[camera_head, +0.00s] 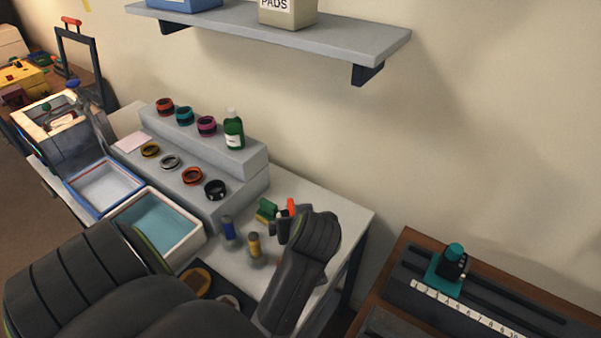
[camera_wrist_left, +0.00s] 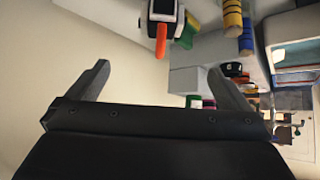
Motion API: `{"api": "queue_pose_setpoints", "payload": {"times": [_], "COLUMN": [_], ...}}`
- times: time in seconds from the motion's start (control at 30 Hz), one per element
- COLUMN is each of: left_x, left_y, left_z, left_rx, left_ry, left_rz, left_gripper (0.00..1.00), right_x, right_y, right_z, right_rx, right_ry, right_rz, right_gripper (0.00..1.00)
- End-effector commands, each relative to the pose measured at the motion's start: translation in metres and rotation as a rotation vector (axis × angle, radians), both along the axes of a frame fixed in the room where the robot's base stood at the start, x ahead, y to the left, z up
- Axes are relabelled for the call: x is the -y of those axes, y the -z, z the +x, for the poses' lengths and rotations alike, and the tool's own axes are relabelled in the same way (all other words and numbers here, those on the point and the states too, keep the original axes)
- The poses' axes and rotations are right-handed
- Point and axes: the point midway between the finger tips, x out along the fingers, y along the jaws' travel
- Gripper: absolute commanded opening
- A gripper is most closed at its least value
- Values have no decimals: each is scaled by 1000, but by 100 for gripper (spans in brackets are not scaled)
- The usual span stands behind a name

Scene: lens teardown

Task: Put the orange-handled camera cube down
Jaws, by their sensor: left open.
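The orange-handled camera cube is a small dark block with a pale edge and an orange handle. In the left wrist view the cube (camera_wrist_left: 163,12) is at the top, beyond my open left gripper (camera_wrist_left: 160,82), with its orange handle pointing toward the gap between the fingers. Nothing shows between the fingers. In the head view the cube (camera_head: 282,226) is partly hidden by my left wrist, its orange handle (camera_head: 291,206) showing at the white table's far right part. My left fingertips are hard to make out there. My right gripper is in neither view.
A green and yellow block (camera_head: 267,210) is close beside the cube. Blue (camera_head: 228,228) and yellow (camera_head: 254,244) handled tools stand nearby. A stepped grey stand (camera_head: 205,150) holds several rings and a green bottle (camera_head: 234,130). A teal-lined tray (camera_head: 160,225) is left. A wooden-edged bench (camera_head: 400,250) is right.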

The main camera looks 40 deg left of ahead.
Motion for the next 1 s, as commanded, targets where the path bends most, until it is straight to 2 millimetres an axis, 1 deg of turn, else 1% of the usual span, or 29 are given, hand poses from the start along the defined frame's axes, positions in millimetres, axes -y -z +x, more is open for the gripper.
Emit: {"api": "queue_pose_setpoints", "payload": {"times": [0.07, 0.17, 0.37, 0.57, 0.7, 0.83, 1.0], "left_x": [-3, -11, -32, -50, -60, -66, -69], "left_y": [2, 10, 36, 60, 75, 83, 87], "left_z": [-1, 4, 20, 36, 45, 50, 52], "left_rx": [0, -2, -4, -2, -1, 1, 1], "left_ry": [-7, -7, -7, -6, -6, -6, -6], "left_rz": [7, 11, 11, 8, 6, 4, 4], "left_gripper": [100, 100, 100, 100, 100, 100, 100], "right_x": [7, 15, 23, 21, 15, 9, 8], "right_y": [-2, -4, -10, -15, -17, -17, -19], "right_z": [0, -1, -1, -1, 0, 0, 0], "right_rx": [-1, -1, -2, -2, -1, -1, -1], "right_ry": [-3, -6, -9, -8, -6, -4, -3], "right_rz": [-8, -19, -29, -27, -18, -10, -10], "right_gripper": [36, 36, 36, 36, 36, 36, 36]}}
